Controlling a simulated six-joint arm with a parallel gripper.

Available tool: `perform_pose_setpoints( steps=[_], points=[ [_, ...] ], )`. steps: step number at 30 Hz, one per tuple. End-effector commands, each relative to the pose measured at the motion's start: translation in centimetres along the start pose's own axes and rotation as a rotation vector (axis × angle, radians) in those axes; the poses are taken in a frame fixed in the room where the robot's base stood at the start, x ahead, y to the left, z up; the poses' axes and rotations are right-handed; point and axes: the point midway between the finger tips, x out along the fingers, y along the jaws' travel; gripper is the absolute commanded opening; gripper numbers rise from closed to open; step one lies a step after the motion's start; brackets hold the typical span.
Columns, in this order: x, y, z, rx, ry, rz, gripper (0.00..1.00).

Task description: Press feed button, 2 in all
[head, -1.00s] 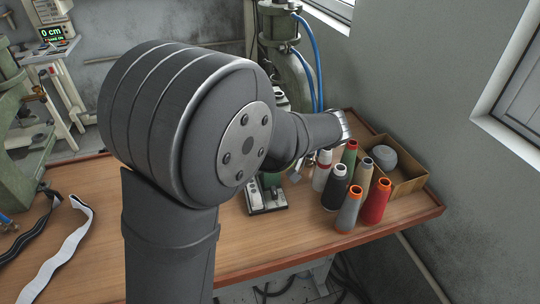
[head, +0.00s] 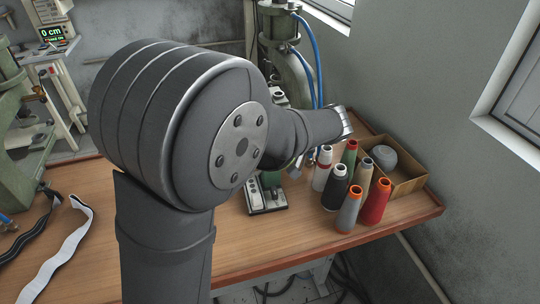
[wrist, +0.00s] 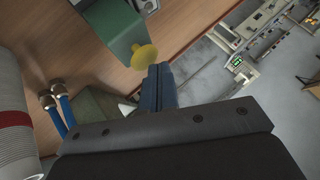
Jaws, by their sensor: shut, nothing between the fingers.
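My gripper (wrist: 158,85) is shut and empty in the wrist view; its blue fingers lie close together. A round yellow disc (wrist: 144,57) shows just beyond the fingertips, beside a green machine part (wrist: 105,28); I cannot tell whether they touch. In the head view my arm hides the gripper's fingers. A display reading "0 cm" (head: 50,33) is on a pale machine at the far upper left; its lit green screen also shows in the wrist view (wrist: 237,62). No button is clearly marked as the feed button.
Several thread cones (head: 340,185) stand right of my arm, before an open cardboard box (head: 405,178). A green press with blue hoses (head: 308,45) stands behind. Straps lie at left.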

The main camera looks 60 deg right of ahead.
Motion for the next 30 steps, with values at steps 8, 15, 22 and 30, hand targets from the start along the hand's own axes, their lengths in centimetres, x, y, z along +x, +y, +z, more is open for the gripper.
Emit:
perform_pose_setpoints(
  steps=[8,15,22,30],
  points=[
    [-0.7,-0.5,-0.5,0.0,0.001,0.0,0.0],
    [-0.8,-0.5,-0.6,0.0,0.001,0.0,0.0],
    [-1.7,-1.2,-1.3,-0.002,0.002,0.001,0.0],
    [-3.6,-2.6,-2.6,-0.002,0.001,0.001,0.0]
  ],
)
